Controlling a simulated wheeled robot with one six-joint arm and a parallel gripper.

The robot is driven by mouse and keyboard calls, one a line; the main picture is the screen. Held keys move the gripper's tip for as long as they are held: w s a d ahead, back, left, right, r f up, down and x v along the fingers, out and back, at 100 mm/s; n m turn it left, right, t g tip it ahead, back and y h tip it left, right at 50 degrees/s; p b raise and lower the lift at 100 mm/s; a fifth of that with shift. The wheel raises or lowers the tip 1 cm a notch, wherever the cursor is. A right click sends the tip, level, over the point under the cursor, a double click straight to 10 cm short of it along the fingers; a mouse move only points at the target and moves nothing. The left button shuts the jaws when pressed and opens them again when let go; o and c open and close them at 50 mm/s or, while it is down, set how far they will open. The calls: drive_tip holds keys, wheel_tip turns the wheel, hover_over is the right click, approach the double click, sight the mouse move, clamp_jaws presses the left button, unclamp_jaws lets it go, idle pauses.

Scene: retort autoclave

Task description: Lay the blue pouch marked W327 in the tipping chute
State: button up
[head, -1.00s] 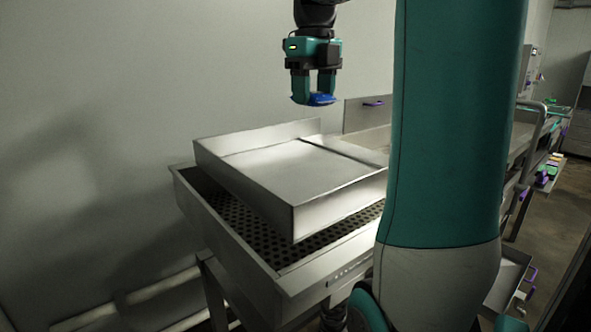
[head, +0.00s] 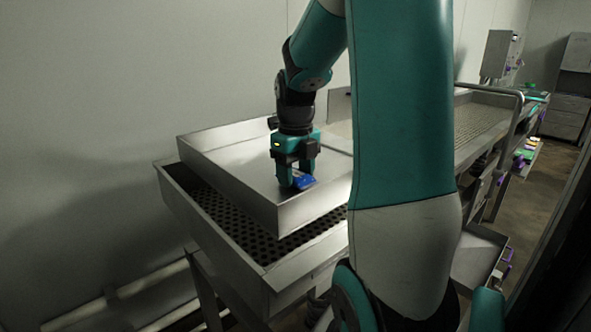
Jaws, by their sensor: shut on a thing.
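My gripper (head: 295,179) points down and is shut on a blue pouch (head: 303,182). The pouch is small in the head view and partly hidden by the fingers; no marking on it can be read. It is low over the floor of a shallow metal tray with raised walls, which looks like the tipping chute (head: 222,160). I cannot tell whether the pouch touches the tray floor. No other pouch shows in the tray.
The tray sits over a metal basin (head: 215,245) with a perforated dark bottom. A long metal counter (head: 485,115) with a rail runs off at the right. Small coloured items (head: 528,150) lie on a lower shelf there. A plain wall stands at the left.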

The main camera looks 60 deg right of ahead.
sight(295, 173)
drive_tip(key=shift+f, duration=0.2)
drive_tip(key=o, duration=0.9)
wheel_tip(295, 173, up, 12)
drive_tip(key=shift+r+b, duration=0.25)
drive_tip(key=shift+b, duration=0.8)
